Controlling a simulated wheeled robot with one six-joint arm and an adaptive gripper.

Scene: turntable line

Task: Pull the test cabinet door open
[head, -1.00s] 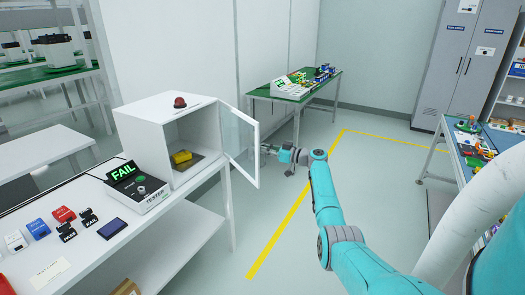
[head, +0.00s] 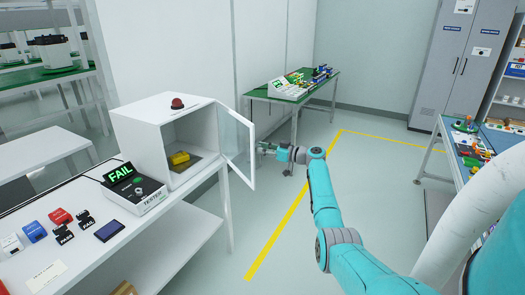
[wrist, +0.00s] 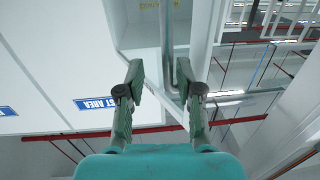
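The test cabinet (head: 143,138) is a white box on the white bench at the left, with a red lamp on top. Its glass door (head: 238,139) with a white frame stands swung wide open at the cabinet's right side. A yellow object (head: 180,158) lies inside. My gripper (head: 262,147) is just right of the door's free edge, partly hidden behind it in the head view. In the wrist view its two green fingers (wrist: 159,76) are spread apart. White and grey framing shows beyond and between them; I cannot tell whether they touch the door.
A tester unit (head: 133,187) showing FAIL stands in front of the cabinet, with several small colored blocks and cards on the bench. A green-topped table (head: 325,85) stands behind. The floor right of the bench is clear, with a yellow line (head: 285,225).

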